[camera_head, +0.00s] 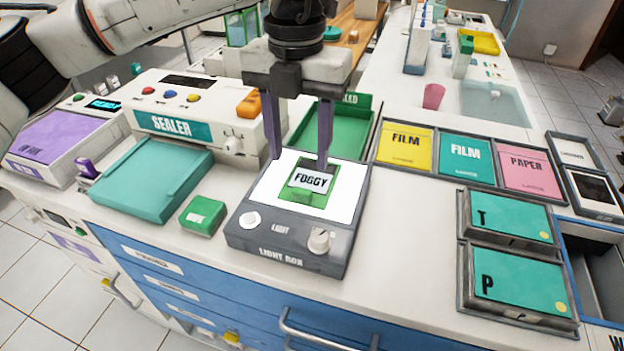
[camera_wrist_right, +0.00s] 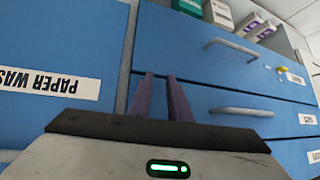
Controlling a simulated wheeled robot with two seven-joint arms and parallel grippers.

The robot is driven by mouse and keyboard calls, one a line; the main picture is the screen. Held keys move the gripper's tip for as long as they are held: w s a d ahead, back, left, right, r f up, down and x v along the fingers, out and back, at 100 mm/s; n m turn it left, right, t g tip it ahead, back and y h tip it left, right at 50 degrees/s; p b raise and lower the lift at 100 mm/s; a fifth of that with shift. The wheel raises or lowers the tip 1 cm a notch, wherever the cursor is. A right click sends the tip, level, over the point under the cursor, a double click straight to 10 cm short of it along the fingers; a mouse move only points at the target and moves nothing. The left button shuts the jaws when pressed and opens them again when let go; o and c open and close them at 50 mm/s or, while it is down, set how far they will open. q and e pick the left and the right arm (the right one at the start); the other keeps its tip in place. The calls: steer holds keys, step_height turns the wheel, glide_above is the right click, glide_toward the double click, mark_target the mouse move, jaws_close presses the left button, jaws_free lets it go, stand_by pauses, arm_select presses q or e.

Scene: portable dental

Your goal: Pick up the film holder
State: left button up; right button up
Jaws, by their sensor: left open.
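A green holder (camera_head: 302,196) with a white card labelled FOGGY lies on the lit white panel of the grey light box (camera_head: 286,245). It is the thing that looks most like the film holder. My left gripper (camera_head: 298,160) points down over the light box with its two purple fingers spread apart and nothing between them. Its right finger reaches down close to the card's back edge; whether it touches cannot be told. The left finger is over the panel's back left. My right gripper (camera_wrist_right: 160,76) shows in the right wrist view before blue drawer fronts, holding nothing visible.
A teal tray (camera_head: 150,178) and the sealer (camera_head: 185,125) stand left of the light box, with a green block (camera_head: 202,215) between. A green tray (camera_head: 335,130) is behind. Film and paper packs (camera_head: 465,155) and T and P boxes (camera_head: 510,215) are at right. Counter between is clear.

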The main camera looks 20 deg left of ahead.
mark_target(302, 189)
arm_select(q)
steer(key=shift+w+d+f+p, duration=0.1)
steer(key=shift+f+p, duration=0.15)
steer(key=shift+f, duration=1.55)
steer(key=shift+d+f+p, duration=0.1)
steer(key=shift+f+p, duration=0.1)
steer(key=shift+f, duration=1.6)
steer(key=c, duration=1.1)
